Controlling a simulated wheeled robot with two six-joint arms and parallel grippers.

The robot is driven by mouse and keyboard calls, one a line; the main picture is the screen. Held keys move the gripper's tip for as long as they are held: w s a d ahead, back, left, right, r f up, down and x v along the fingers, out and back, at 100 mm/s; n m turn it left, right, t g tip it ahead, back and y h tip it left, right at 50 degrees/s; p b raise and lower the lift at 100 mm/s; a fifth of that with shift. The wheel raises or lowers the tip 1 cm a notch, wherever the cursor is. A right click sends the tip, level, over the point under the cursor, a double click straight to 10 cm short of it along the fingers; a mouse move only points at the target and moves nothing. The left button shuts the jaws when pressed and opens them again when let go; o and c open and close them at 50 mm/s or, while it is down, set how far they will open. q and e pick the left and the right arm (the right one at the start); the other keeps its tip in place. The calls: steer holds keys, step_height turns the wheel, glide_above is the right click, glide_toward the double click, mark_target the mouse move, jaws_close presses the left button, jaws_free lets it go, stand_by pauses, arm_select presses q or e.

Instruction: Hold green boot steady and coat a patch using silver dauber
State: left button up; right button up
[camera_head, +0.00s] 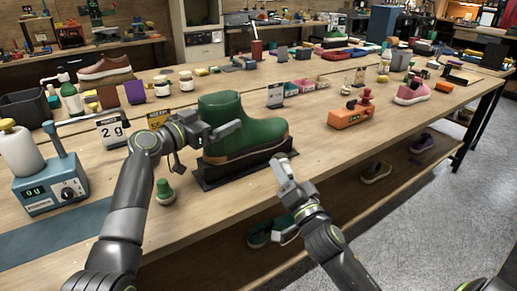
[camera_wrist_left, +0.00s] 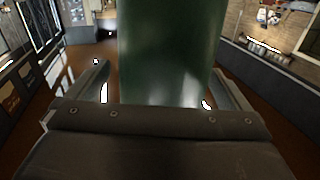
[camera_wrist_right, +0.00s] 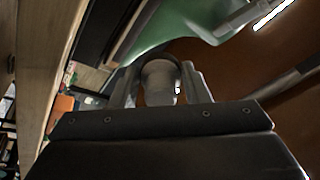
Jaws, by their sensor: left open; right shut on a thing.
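The green boot (camera_head: 262,130) with a tan sole stands upright on a black stand (camera_head: 205,178) near the table's front edge, toe to the right. My left gripper (camera_head: 222,131) is open at the near side of the boot's shaft. In the left wrist view its two fingers stand on either side of the green shaft (camera_wrist_left: 170,50); I cannot tell whether they touch it. My right gripper (camera_head: 284,168) is low in front of the boot's toe. In the right wrist view it is shut on the silver dauber (camera_wrist_right: 160,82). The dauber's far end is hard to see.
A small green-topped bottle (camera_head: 164,192) stands left of the stand. A blue-grey device (camera_head: 48,187) with a display is at the left. An orange box (camera_head: 350,114) and pink shoe (camera_head: 411,93) are to the right. Shoes lie on the lower shelf (camera_head: 330,190).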

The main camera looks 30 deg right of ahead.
arm_select(q)
steer(key=v, duration=1.1)
steer(key=shift+a, duration=0.4)
steer(key=shift+s, duration=0.1)
